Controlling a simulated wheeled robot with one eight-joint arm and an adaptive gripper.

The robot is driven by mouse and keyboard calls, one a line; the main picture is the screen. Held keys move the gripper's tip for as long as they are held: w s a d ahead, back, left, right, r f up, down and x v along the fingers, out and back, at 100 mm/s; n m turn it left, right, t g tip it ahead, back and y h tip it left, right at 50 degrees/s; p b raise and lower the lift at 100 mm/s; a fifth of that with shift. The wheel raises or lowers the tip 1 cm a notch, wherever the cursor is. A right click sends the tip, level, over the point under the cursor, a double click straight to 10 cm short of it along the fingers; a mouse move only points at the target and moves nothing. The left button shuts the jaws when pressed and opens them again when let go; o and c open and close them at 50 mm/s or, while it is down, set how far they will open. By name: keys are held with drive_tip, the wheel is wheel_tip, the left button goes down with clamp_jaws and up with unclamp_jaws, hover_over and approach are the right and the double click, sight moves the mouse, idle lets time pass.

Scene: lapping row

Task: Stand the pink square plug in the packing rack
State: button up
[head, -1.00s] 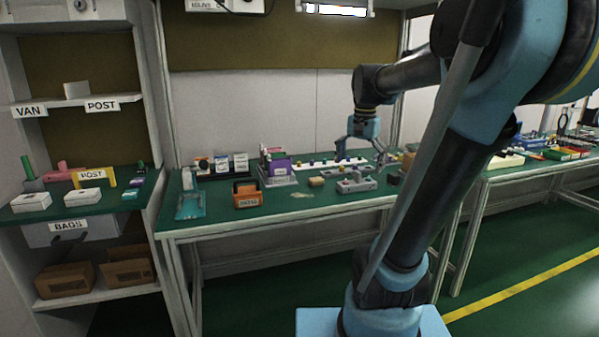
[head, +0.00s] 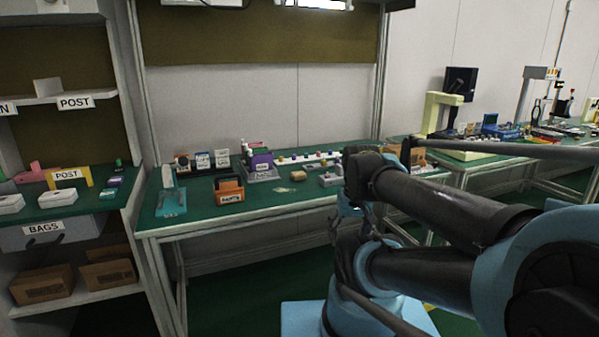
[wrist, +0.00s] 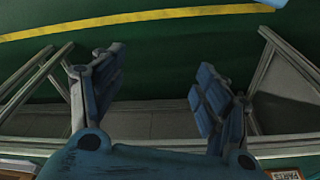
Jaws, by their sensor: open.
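I cannot single out the pink square plug with certainty in the head view. A long white strip (head: 312,158) with several small coloured pieces stands along the back of the green bench; I cannot tell whether it is the packing rack. A grey holder (head: 262,174) with purple and other coloured pieces is at its left end. My gripper (wrist: 158,95) is open, with nothing between its fingers in the wrist view. It is over the floor in front of the bench. In the head view my own arm partly hides it and the bench's right part.
On the bench (head: 200,218) are an orange-and-black parts box (head: 229,190), a teal stand (head: 171,200), a tan block (head: 297,175) and a grey fixture (head: 331,178). Left shelves hold a pink piece (head: 36,171) and cardboard boxes (head: 41,283). A second bench with a pale yellow machine (head: 436,117) stands right.

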drive_tip(key=w+r+m, duration=0.1)
drive_tip(key=w+r, duration=0.1)
drive_tip(key=w+r+m, duration=0.2)
drive_tip(key=r, duration=0.1)
drive_tip(key=w+r+m, duration=0.1)
drive_tip(key=w+r, duration=0.2)
drive_tip(key=shift+r+m, duration=0.1)
drive_tip(key=shift+m, duration=0.3)
drive_tip(key=c, duration=0.5)
drive_tip(key=w+r+m+g, duration=0.1)
drive_tip(key=w+r+m, duration=0.45)
drive_tip(key=w, duration=0.45)
drive_tip(key=w+r+m, duration=0.4)
drive_tip(key=w+m, duration=0.2)
drive_tip(key=w, duration=0.4)
drive_tip(key=w+r+m+g, duration=0.1)
drive_tip(key=w+r+m, duration=0.4)
drive_tip(key=w, duration=0.5)
hover_over(327, 174)
drive_tip(key=f, duration=0.7)
drive_tip(key=w+f, duration=0.1)
drive_tip(key=f, duration=0.3)
drive_tip(key=shift+d+f, duration=0.1)
drive_tip(key=shift+f, duration=0.15)
drive_tip(key=shift+s+d+f, duration=0.1)
drive_tip(key=shift+s+f, duration=0.05)
drive_tip(key=shift+f, duration=1.35)
drive_tip(key=shift+s+f, duration=0.1)
drive_tip(key=shift+f, duration=1.35)
